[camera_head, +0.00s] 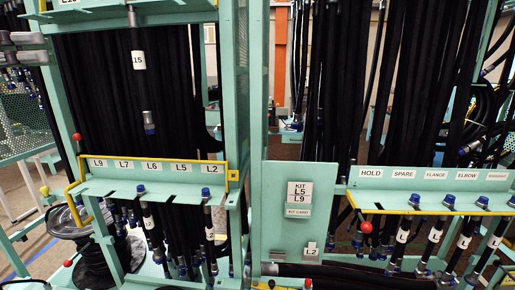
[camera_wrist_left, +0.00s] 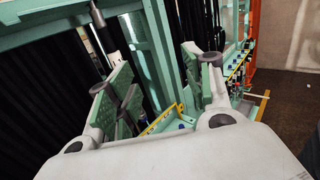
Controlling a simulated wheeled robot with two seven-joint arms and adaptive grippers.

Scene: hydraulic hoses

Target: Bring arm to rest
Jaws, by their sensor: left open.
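My left gripper (camera_head: 28,47) shows at the far left edge of the head view as grey parts beside the teal rack post. In the left wrist view my left gripper (camera_wrist_left: 160,88) has its two fingers spread wide, with nothing between them. The yellow-edged rack shelf (camera_wrist_left: 165,118) shows beyond the fingers. My right gripper is in neither view.
The left rack (camera_head: 150,186) has a labelled shelf and hanging black hoses (camera_head: 90,95). A kit panel (camera_head: 272,210) stands in the middle. The right rack shelf (camera_head: 435,200) reads HOLD, SPARE, FLANGE, ELBOW. An orange post (camera_head: 280,50) stands behind.

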